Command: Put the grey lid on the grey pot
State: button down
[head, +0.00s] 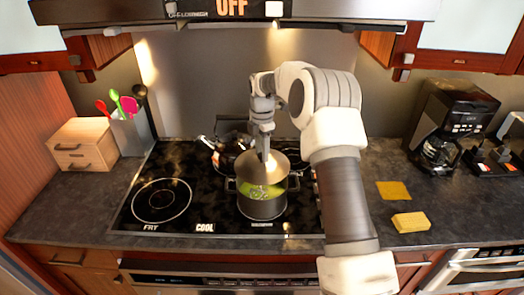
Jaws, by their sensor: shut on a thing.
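The grey pot (262,206) stands on the front right part of the black stovetop, with green contents showing inside. The grey lid (262,168) is above the back part of the pot's opening, and the green contents show below its front edge. My gripper (264,155) points down and is shut on the lid at its top. Whether the lid's back edge touches the pot rim cannot be told.
A kettle (229,152) stands behind the pot to the left. A wooden box (85,144) and utensil holder (130,134) are on the left counter. A coffee maker (452,122), a yellow sponge (410,222) and a yellow cloth (393,190) are on the right. The front left burner (162,200) is clear.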

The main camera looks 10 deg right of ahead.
aim_at(262, 164)
jog(key=shift+f+b, duration=1.6)
jog(key=shift+f, duration=1.25)
jog(key=shift+f, duration=0.5)
dwell(0.4)
grip_release()
dwell(0.4)
